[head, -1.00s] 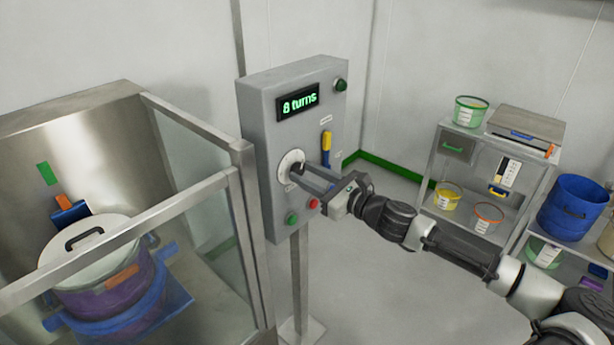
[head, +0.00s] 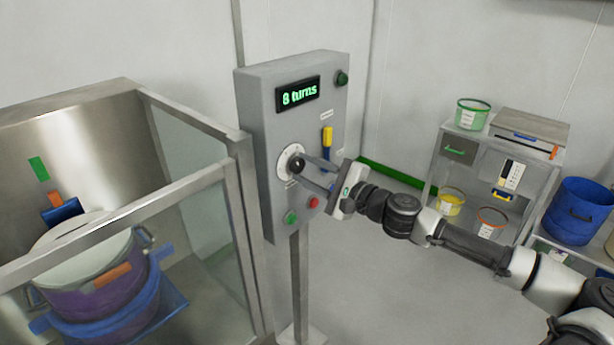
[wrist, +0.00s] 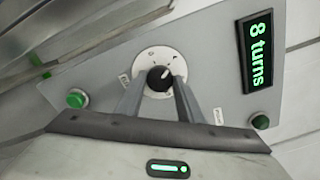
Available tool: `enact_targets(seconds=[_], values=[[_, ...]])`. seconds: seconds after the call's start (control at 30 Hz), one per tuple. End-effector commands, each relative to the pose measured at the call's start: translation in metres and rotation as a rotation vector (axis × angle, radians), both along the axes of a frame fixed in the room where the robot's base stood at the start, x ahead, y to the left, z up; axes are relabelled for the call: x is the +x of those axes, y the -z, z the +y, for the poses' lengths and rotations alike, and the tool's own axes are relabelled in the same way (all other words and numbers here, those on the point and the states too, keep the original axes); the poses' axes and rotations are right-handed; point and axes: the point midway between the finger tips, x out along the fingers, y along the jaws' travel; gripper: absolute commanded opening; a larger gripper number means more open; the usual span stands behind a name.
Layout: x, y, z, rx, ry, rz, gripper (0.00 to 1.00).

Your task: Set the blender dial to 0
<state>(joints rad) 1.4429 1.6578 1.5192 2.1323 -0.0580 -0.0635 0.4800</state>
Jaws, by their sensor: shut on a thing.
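The blender dial (head: 285,151) is a white round plate with a black knob (head: 297,164) on the front of a grey control box (head: 258,115). In the wrist view the knob (wrist: 158,79) carries a light pointer mark aimed to the upper right; the plate's numbers are too small to read. The green display (head: 298,94) reads "8 turns". My gripper (head: 304,168) reaches in from the right, shut on the knob. In the wrist view its two fingers (wrist: 159,84) lie on either side of the knob.
A green button (head: 291,217) and a red button (head: 314,202) sit below the dial, close to my gripper. A yellow-and-blue lever (head: 327,144) is at the upper right. A metal-framed glass enclosure (head: 245,190) stands close on the left. Shelves (head: 445,185) stand at the right.

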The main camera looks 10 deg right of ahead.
Motion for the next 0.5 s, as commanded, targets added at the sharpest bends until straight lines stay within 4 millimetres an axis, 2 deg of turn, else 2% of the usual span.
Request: enact_targets(seconds=[0.5], values=[[-0.0005,0.0046,0.0007,-0.400,-0.001,-0.290,0.12]])
